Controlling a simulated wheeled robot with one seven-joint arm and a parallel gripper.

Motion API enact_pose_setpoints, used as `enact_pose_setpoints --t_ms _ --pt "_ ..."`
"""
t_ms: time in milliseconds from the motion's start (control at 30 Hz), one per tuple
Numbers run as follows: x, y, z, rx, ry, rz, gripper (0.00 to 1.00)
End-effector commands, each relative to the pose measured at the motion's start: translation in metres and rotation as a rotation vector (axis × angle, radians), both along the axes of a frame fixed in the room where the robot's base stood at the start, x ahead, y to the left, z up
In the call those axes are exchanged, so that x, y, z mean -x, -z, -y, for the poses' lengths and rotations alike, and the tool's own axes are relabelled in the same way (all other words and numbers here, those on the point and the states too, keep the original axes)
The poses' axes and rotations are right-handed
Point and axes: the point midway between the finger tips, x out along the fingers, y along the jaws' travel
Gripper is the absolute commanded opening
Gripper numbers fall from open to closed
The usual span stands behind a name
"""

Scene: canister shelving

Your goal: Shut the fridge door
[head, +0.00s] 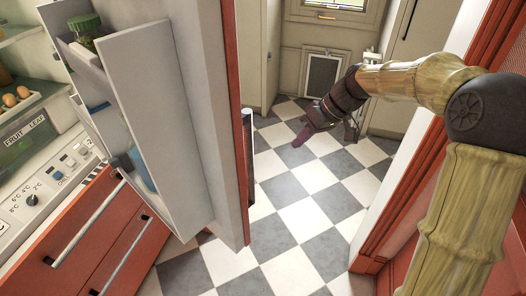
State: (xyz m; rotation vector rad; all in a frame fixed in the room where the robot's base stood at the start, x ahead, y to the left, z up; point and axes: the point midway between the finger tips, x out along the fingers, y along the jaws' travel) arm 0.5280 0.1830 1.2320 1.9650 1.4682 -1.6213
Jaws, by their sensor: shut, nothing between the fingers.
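The fridge door (204,95) stands open in the head view, left of the middle. Its inner side, with white door shelves, faces left, and its red outer face shows only as a thin edge. The open fridge (50,178) is at the far left, with shelves and a control panel with a dial. My gripper (298,142) is shut and empty, right of the door on its outer side. It hangs over the checkered floor, apart from the door in the picture. The door hides most of its own outer face.
A green-topped jar (86,32) stands in the door shelf. Eggs (16,97) lie in the fridge. Red drawers (98,235) are below it. A red-framed cabinet (405,190) stands at the right. The checkered floor (300,215) between is clear.

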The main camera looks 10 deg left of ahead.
Motion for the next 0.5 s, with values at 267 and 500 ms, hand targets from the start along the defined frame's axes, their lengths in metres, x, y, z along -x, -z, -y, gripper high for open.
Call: enact_pose_setpoints --t_ms 267,500 --pt "-0.0073 -0.0149 -0.0085 -0.06 -0.057 0.015 0.0" --pt "-0.0067 -0.0132 -0.0097 -0.057 -0.056 0.014 0.0"
